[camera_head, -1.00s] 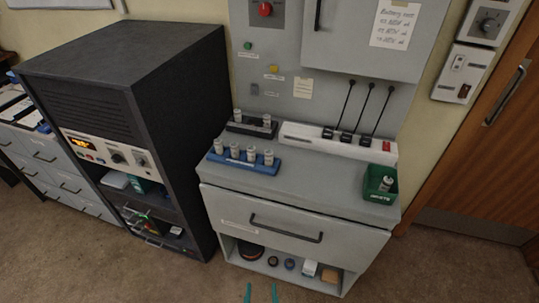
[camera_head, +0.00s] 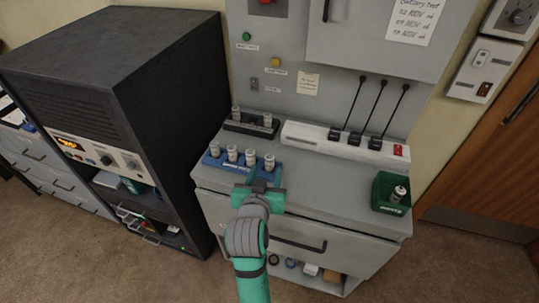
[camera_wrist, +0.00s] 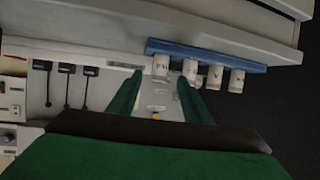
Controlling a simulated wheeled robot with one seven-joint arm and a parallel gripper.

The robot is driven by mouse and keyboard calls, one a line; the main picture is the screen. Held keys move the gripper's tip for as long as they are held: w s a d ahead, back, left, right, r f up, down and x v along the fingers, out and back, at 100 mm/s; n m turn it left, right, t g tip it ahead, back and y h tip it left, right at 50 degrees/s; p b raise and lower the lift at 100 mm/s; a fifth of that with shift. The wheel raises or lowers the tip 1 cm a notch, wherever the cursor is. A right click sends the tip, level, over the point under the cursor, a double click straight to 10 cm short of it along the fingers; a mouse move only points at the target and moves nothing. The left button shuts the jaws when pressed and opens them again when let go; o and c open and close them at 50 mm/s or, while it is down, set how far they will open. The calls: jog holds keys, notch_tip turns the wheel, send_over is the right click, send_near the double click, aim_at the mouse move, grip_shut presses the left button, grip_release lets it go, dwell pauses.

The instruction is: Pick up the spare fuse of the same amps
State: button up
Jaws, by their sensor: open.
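A blue rack (camera_head: 238,168) on the console ledge holds a row of several upright pale fuses. The rightmost fuse (camera_head: 269,162) stands nearest my gripper. My gripper (camera_head: 262,187) is open and empty at the front of the rack. In the wrist view, the end fuse (camera_wrist: 160,68) appears between the open fingertips (camera_wrist: 160,80); the others stand to the right along the blue rack (camera_wrist: 220,57). Behind it, a black holder (camera_head: 251,127) carries two fuses (camera_head: 236,113). One fuse (camera_head: 399,192) lies in a green bin (camera_head: 390,208). The amp markings are too small to read.
A white strip (camera_head: 310,137) with black plugs, cables and a red switch (camera_head: 401,150) runs behind the ledge. The ledge between rack and bin is clear. A dark cabinet (camera_head: 170,80) stands at the left. A drawer handle (camera_head: 300,244) is below the ledge.

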aim_at(269, 161)
jog(key=shift+w+d+r, duration=0.1)
jog(key=shift+w+r, duration=0.1)
jog(key=shift+w, duration=0.25)
jog(key=shift+w+r, duration=0.15)
jog(key=shift+w, duration=0.3)
jog(key=x, duration=0.5)
jog(key=shift+d, duration=0.15)
jog(key=shift+x, duration=2.65)
jog(key=shift+f, duration=0.15)
jog(key=shift+s, duration=0.1)
jog(key=c, duration=1)
grip_shut()
